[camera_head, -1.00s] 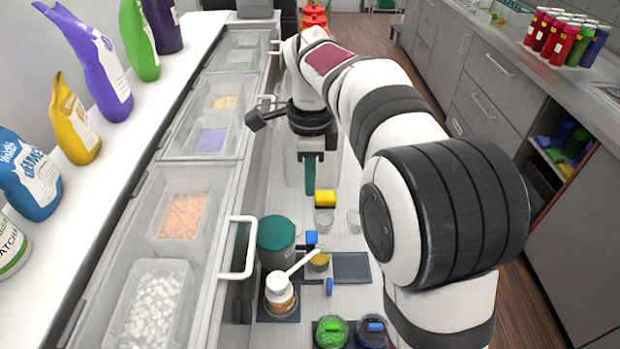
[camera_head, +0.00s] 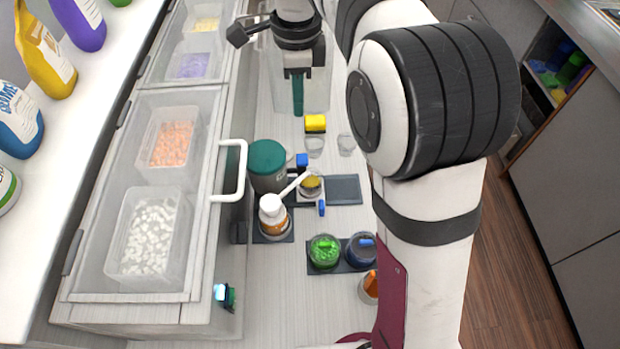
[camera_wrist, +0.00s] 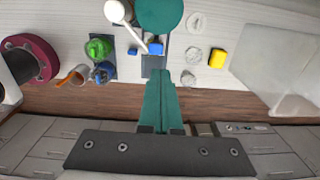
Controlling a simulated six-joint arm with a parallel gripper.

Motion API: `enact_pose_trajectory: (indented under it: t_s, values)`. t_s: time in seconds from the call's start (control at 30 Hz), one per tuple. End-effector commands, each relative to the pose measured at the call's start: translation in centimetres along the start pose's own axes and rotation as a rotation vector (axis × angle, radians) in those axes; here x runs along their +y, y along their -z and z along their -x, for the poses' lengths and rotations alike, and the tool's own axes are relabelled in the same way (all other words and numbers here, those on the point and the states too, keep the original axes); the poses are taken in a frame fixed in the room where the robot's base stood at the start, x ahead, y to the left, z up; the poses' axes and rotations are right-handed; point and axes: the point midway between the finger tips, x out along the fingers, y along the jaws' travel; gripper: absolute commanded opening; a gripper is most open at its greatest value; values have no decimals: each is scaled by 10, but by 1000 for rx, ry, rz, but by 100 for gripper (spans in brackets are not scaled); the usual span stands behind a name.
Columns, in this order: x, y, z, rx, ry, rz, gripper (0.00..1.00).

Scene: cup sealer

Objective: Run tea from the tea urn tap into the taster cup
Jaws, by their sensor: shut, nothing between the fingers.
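The tea urn (camera_head: 268,172), dark with a green lid, stands mid-counter in the head view. Its lid also shows at the top of the wrist view (camera_wrist: 160,12). A blue tap piece (camera_head: 302,160) sits on its right side. Just in front of the tap, a small cup (camera_head: 311,186) shows amber contents; it looks like the taster cup. I cannot make out any stream of tea. My gripper (camera_head: 297,108) is behind the urn in the head view, its green fingers shut and empty, apart from urn and cup. The fingers also show in the wrist view (camera_wrist: 160,100).
A yellow block (camera_head: 316,123) and two clear cups (camera_head: 314,146) stand near my gripper. A white-handled tool rests by an orange-brown jar (camera_head: 273,217). Green (camera_head: 325,250) and blue (camera_head: 361,250) jars stand in front. The topping bins (camera_head: 152,235) line the left.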

Motion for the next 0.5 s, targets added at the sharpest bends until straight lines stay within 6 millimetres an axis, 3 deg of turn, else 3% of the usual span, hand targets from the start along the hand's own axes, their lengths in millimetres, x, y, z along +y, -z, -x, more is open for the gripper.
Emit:
enact_pose_trajectory:
  t_s: [0.17,0.3,0.5]
  values:
    - [0,0,1,0,-1,0,0]
    - [3,1,14,5,-26,0,0]
    - [4,1,12,6,-27,0,0]
